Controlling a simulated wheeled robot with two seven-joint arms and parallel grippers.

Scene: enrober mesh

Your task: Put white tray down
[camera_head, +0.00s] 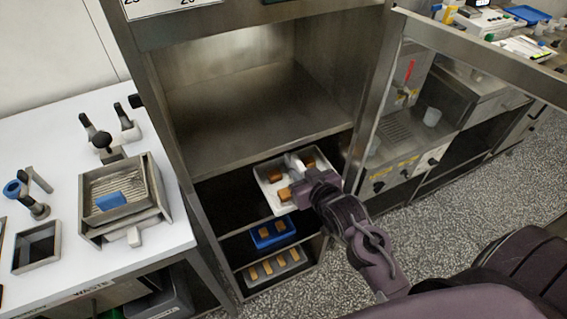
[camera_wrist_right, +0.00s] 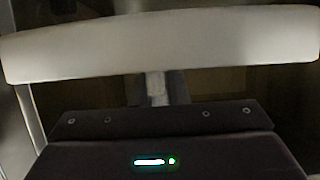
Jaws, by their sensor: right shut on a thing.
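The white tray (camera_head: 264,187) is in the head view, partly inside the steel cabinet at a shelf level above the blue tray. It carries a few brown blocks (camera_head: 275,174). My right gripper (camera_head: 294,163) is shut on the white tray near its right side. In the right wrist view the tray's pale wall (camera_wrist_right: 160,45) spans the top, close in front of the gripper. The gripper hides part of the tray. I cannot tell whether the tray touches a shelf. My left gripper is not in view.
Below are a blue tray (camera_head: 258,243) and a grey tray (camera_head: 250,274), both with brown blocks. The shelf above (camera_head: 262,142) is empty. A steel-framed glass door (camera_head: 375,110) stands open at the right. A white bench (camera_head: 62,265) with a mesh device (camera_head: 120,192) stands left.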

